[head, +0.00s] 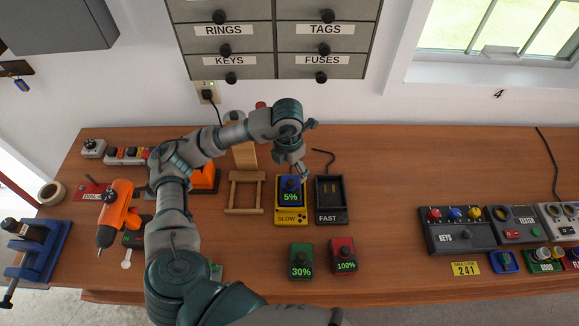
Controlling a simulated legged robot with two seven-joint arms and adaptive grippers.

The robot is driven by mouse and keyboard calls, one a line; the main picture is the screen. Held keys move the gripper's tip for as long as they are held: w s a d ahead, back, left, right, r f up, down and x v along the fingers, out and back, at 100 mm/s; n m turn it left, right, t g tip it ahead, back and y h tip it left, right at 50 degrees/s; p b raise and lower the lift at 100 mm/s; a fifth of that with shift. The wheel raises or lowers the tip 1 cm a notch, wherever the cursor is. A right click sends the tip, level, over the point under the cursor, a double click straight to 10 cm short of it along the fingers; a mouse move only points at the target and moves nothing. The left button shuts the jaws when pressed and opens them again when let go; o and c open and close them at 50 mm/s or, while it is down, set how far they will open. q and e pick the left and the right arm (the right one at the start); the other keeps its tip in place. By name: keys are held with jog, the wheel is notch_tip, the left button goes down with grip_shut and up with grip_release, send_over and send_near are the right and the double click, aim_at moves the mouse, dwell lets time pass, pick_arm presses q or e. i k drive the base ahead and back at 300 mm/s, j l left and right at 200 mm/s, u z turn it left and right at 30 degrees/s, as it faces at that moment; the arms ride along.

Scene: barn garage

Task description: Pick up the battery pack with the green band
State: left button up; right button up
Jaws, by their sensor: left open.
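A battery pack with a green body reading 30% (301,260) stands on the workbench front, left of a red pack reading 100% (342,256). A blue pack reading 5% (290,190) sits in the yellow charger marked SLOW (291,216). My left gripper (297,176) is open, pointing down just above or beside the top of the blue pack; I cannot tell whether it touches. It is well behind the green pack. My left arm hides part of the bench at left, where a small green edge (216,271) shows. My right gripper is not in view.
A dark charger marked FAST (330,215) stands empty right of the yellow one. A wooden frame (245,208) stands to the left, and an orange drill (115,210) lies farther left. A KEYS panel (457,236) is at right. Bare bench lies between chargers and panel.

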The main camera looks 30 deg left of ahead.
aim_at(302, 255)
jog(key=k, duration=2)
